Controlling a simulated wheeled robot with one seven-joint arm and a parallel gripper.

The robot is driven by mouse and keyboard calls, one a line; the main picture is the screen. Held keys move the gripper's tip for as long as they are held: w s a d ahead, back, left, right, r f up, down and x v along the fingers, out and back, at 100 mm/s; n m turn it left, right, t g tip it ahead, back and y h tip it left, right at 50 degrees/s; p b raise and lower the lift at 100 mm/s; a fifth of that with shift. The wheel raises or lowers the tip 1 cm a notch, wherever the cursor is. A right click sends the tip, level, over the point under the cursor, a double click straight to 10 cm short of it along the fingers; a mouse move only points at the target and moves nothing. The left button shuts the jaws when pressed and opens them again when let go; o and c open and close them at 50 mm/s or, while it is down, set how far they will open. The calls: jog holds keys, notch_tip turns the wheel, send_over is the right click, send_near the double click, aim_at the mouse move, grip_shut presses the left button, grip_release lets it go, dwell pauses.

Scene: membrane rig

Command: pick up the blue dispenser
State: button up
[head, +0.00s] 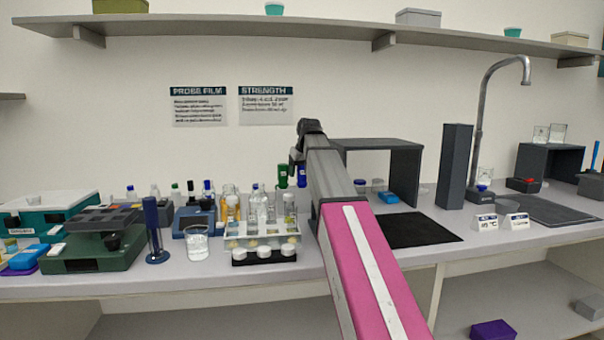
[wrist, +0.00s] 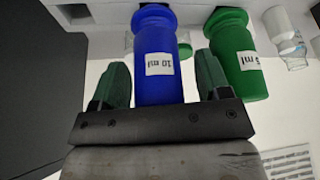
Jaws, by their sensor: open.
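The blue dispenser (wrist: 155,50), with a white "10 ml" label, stands out between the two dark green fingers of my gripper (wrist: 162,68) in the wrist view. The gripper is open, one finger on either side of it. The dispenser's lower end is hidden by the gripper's dark bar. In the head view, a small part of the blue dispenser (head: 297,177) shows just left of my arm; my fingers are hidden there.
A green dispenser (wrist: 235,55) stands close to the right finger; it also shows in the head view (head: 283,175). Bottles and a vial rack (head: 262,245) crowd the bench left of my arm. A grey shelf unit (head: 405,165) stands just right. A dark blue cylinder (head: 152,225) stands farther left.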

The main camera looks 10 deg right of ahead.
jog(key=c, duration=0.9)
